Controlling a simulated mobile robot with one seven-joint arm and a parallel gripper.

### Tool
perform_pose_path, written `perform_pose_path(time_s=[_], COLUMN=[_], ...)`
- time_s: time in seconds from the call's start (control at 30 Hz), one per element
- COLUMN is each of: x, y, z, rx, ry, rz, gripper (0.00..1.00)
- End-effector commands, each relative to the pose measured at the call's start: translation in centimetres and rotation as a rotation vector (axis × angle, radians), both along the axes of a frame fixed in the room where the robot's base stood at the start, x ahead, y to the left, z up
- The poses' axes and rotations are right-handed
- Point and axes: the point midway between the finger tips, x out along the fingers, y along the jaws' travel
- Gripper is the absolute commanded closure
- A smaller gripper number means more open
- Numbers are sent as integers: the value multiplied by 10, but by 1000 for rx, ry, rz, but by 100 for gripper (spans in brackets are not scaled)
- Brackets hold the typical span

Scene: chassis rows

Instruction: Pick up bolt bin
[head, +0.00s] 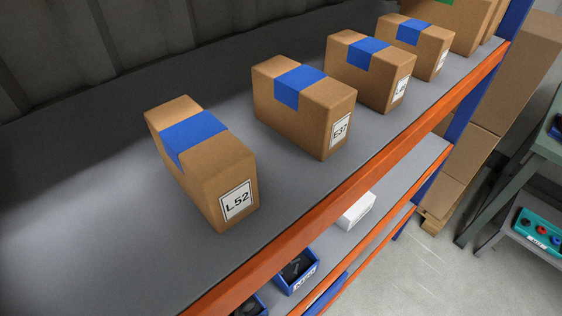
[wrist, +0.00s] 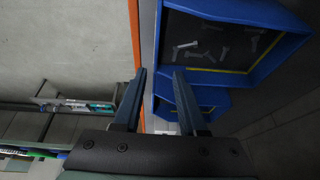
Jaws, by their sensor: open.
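In the wrist view a blue bin (wrist: 288,48) with several loose silver bolts (wrist: 186,48) on its dark floor fills the upper right. My gripper (wrist: 159,72) is open and empty. Its two fingers point toward the bin's left edge, and the right fingertip overlaps the bin's lower left in the picture. I cannot tell whether they touch. In the head view a blue bin with a white label (head: 300,281) and dark contents sits on the lower shelf; I cannot tell if it is the same bin. My gripper is not visible there.
A second blue bin (wrist: 215,97) adjoins the bolt bin. In the head view, cardboard boxes (head: 205,160) with blue tape stand on the upper shelf above an orange beam (head: 350,195). A white box (head: 355,210) sits on the lower shelf.

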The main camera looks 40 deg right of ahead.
Motion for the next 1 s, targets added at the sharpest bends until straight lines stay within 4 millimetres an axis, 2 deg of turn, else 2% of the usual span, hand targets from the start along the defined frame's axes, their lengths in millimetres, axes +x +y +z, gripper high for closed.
perform_pose_path(time_s=[0.17, 0.5, 0.87, 1.0], x=[-5, 1, 4, 4], y=[-16, -85, -118, -127], z=[-1, -1, 0, -25], rx=[14, 14, 14, 16], ry=[34, 31, 28, 33], rz=[-3, 1, 2, 4], gripper=[59, 59, 59, 59])
